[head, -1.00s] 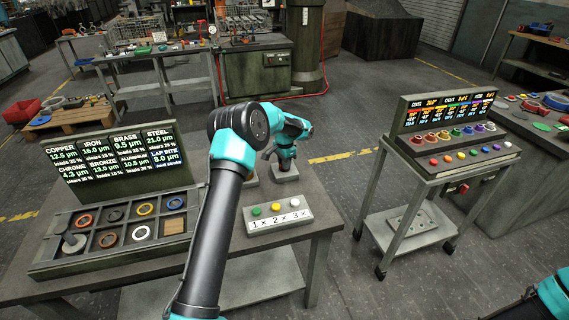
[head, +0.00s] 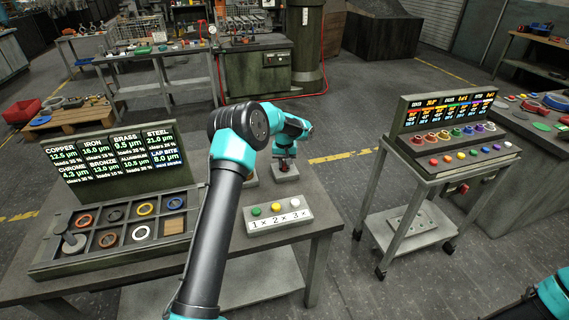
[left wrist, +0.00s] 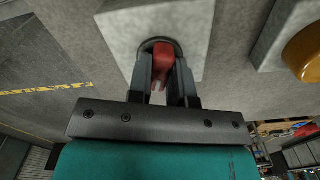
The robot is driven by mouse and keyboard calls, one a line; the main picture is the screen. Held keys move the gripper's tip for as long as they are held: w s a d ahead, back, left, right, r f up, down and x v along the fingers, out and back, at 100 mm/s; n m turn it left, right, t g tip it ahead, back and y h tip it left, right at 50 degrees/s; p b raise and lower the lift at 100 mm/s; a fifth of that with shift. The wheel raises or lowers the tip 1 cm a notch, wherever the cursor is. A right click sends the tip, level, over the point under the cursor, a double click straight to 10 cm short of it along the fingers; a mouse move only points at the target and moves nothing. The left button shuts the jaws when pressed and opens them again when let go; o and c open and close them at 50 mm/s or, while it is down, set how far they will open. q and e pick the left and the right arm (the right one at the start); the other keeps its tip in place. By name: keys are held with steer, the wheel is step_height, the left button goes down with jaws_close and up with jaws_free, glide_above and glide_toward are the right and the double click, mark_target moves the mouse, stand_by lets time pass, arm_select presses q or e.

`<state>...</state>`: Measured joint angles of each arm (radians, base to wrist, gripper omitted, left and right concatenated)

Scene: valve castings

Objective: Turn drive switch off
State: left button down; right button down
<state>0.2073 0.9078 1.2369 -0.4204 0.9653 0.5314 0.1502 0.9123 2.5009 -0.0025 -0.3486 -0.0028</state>
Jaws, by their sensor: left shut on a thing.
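The drive switch is a red lever (left wrist: 162,58) set in a dark round socket on a pale grey block (left wrist: 112,25) in the left wrist view. My left gripper (left wrist: 165,72) is shut on this lever, with a dark finger on each side of it. In the head view the block (head: 287,177) is on the back right part of the bench, and my left gripper (head: 285,162) reaches down to it. The fingers hide part of the lever and socket. My right gripper is out of view; only a teal part of that arm shows at the lower right.
A block with an amber knob (left wrist: 304,55) stands beside the switch. A wheeled cart (head: 428,180) with coloured knobs stands right.

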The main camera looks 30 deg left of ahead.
arm_select(q)
steer(key=n, duration=0.3)
steer(key=shift+n, duration=0.4)
stand_by(0.3)
steer(key=c, duration=1)
jaws_free()
steer(key=shift+c, duration=0.2)
step_height(320, 180, up, 18)
steer(key=shift+f, duration=0.25)
